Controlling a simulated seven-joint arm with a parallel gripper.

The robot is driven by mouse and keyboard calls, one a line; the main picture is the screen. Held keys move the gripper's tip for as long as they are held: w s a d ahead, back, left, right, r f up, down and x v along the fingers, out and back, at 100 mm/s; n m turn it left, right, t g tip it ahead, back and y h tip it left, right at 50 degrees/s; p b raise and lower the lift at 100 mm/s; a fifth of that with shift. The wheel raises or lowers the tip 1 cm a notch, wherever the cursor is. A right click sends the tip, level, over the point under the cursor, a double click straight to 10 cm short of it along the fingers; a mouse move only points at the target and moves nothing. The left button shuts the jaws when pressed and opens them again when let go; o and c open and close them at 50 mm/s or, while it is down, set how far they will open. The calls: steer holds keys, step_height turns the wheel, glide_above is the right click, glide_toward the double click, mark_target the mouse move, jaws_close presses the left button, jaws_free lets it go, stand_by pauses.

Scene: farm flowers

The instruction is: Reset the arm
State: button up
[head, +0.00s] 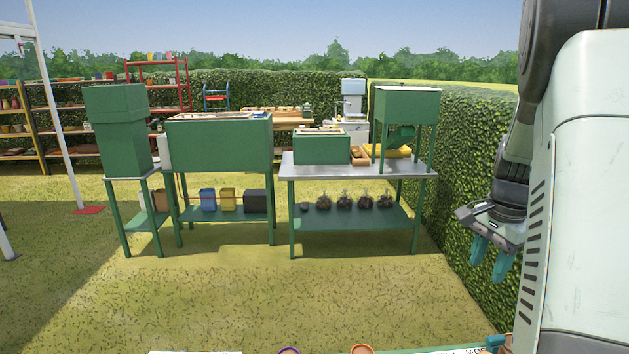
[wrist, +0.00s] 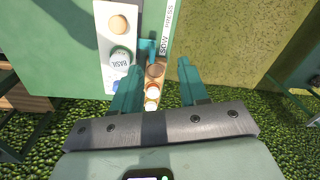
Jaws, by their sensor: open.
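My gripper (head: 490,260) hangs at the right side of the head view, pointing down, with its two teal fingers apart. In the wrist view my gripper (wrist: 160,85) is open with nothing between the fingers. Part of my arm fills the right edge of the head view.
A metal-topped table (head: 300,170) with green boxes stands ahead, next to green cabinets (head: 218,145). A hedge (head: 462,150) runs along the right, behind my gripper. Pot rims (head: 362,349) show at the bottom edge. The grass between is clear.

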steer(key=s+a+r+n+t, duration=0.1)
steer(key=s+a+r+n, duration=0.35)
steer(key=a, duration=0.25)
steer(key=s+a+r+n, duration=0.3)
steer(key=s+a+r, duration=0.2)
steer(key=a+r, duration=0.15)
steer(key=s+a+r+n+t, duration=0.3)
steer(key=s+a+n, duration=0.4)
steer(key=s+a, duration=0.4)
steer(key=shift+s+t, duration=0.4)
steer(key=shift+s, duration=0.25)
